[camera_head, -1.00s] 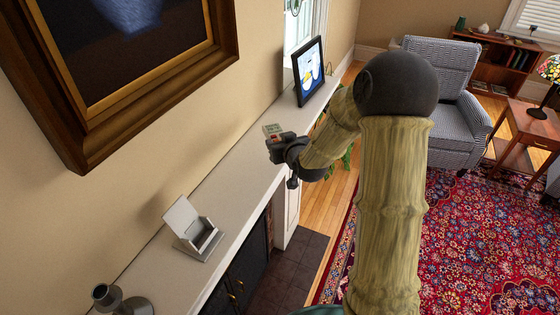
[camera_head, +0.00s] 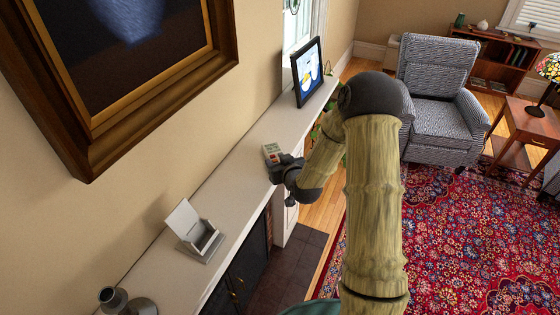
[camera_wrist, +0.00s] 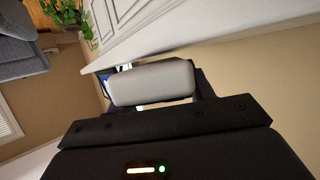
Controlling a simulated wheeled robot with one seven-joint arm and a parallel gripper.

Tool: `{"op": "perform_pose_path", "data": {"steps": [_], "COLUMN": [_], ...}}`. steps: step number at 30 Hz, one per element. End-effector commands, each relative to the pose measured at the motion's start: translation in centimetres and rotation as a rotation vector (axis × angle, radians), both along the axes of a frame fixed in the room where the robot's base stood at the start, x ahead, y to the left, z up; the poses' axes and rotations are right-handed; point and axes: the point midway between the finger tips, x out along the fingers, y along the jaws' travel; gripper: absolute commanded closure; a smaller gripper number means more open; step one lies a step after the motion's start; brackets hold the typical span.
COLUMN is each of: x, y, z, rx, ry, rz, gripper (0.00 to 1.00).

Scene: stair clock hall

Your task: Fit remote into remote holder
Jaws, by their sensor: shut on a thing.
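The remote (camera_head: 271,152) is a small pale-grey block with coloured buttons, held above the white mantel shelf in the head view. My gripper (camera_head: 281,166) is shut on it. In the wrist view the remote (camera_wrist: 151,83) shows as a rounded grey end between my gripper's dark fingers (camera_wrist: 152,90). The remote holder (camera_head: 196,236) is a grey open box with a tall upright back plate on a base. It stands on the mantel nearer the camera, apart from my gripper, and looks empty. It is not in the wrist view.
The mantel shelf (camera_head: 232,184) is clear between the holder and my gripper. A dark-framed picture (camera_head: 308,72) stands at its far end. A dark grey object (camera_head: 120,301) stands at its near end. A large framed painting (camera_head: 130,60) hangs on the wall above.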

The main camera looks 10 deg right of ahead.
Motion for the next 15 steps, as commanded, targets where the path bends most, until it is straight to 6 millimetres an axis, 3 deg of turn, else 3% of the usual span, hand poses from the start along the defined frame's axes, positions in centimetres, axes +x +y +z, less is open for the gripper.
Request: {"op": "perform_pose_path", "data": {"steps": [14, 15], "x": [0.02, 0.00], "y": [0.01, 0.02], "z": [-0.94, -0.96], "rx": [-0.001, -0.002], "ry": [-0.003, -0.002], "rz": [0.001, 0.001], "gripper": [0.74, 0.46]}}
